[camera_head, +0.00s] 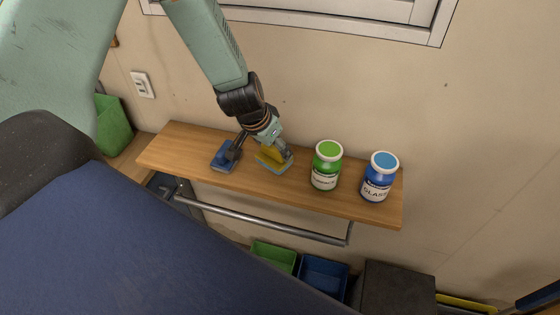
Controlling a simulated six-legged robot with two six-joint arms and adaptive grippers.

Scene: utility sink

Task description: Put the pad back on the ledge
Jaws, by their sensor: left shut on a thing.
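A yellow pad with a pale blue lower edge (268,161) is between the fingers of my left gripper (260,153), over the left middle of the wooden ledge (185,144). My left gripper is shut on the yellow pad from above. The fingers hide part of the pad, and I cannot tell if it rests on the ledge or hangs just above it. A blue pad (222,161) is on the ledge just left of the gripper, close to its left finger. My right gripper is not in view.
A green-lidded jar (327,166) and a blue-lidded jar (379,177) stand on the ledge to the right. A metal rail (265,219) runs below its front edge. Green (273,257) and blue (322,277) bins are lower down. The ledge's left end is clear.

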